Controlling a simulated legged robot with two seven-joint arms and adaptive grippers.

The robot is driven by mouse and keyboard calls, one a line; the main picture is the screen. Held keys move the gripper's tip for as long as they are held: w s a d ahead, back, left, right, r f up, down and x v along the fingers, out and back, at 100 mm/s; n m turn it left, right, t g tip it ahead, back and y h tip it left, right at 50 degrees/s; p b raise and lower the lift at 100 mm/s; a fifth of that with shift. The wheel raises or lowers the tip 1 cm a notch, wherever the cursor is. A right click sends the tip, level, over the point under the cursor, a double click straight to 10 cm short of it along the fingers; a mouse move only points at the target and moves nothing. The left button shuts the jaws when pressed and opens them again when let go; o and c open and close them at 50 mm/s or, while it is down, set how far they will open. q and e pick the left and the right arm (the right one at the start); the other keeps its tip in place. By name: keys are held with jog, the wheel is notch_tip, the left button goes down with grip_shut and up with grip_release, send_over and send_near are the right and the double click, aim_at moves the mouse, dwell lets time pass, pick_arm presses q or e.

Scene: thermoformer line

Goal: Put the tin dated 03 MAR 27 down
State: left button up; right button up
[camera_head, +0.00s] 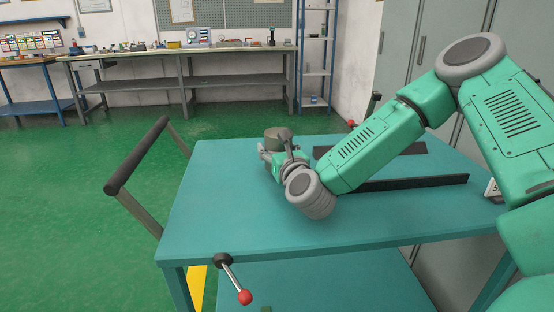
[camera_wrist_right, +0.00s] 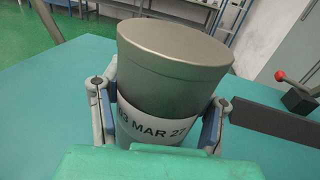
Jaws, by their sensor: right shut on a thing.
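The tin (camera_wrist_right: 172,65) is a grey-brown metal cylinder with a white label band reading 03 MAR 27, its first digit partly cut off by my gripper. My right gripper (camera_wrist_right: 160,110) has a finger on each side of the tin and is shut on it. In the head view the tin (camera_head: 278,133) shows upright at the end of my right arm, over the teal table (camera_head: 220,220). My right gripper (camera_head: 272,152) hides its lower part, so I cannot tell whether its base touches the table. My left gripper is not in view.
Dark bars (camera_head: 410,183) lie on the table to the right of the gripper. A dark handle (camera_head: 137,155) and a red-knobbed lever (camera_head: 234,280) stick out at the table's left and front. The table's front left is clear. A workbench (camera_head: 185,55) stands far behind.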

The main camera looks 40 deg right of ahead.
jog(key=shift+a+f, duration=0.3)
jog(key=shift+f, duration=0.65)
jog(key=shift+d, duration=0.3)
jog(key=shift+d+f, duration=0.15)
jog(key=shift+d, duration=0.15)
jog(key=o, duration=1.5)
jog(key=shift+d+f, duration=0.1)
jog(key=shift+d, duration=0.1)
jog(key=shift+c, duration=0.2)
jog(key=shift+a+r, duration=0.2)
jog(key=shift+a, duration=0.3)
jog(key=shift+s+a, duration=0.2)
jog(key=shift+s, duration=0.1)
jog(key=v, duration=1)
jog(key=shift+s+d+p, duration=0.2)
jog(key=shift+s+p, duration=0.05)
jog(key=shift+p, duration=0.1)
jog(key=shift+s+a, duration=0.3)
jog(key=shift+s, duration=0.1)
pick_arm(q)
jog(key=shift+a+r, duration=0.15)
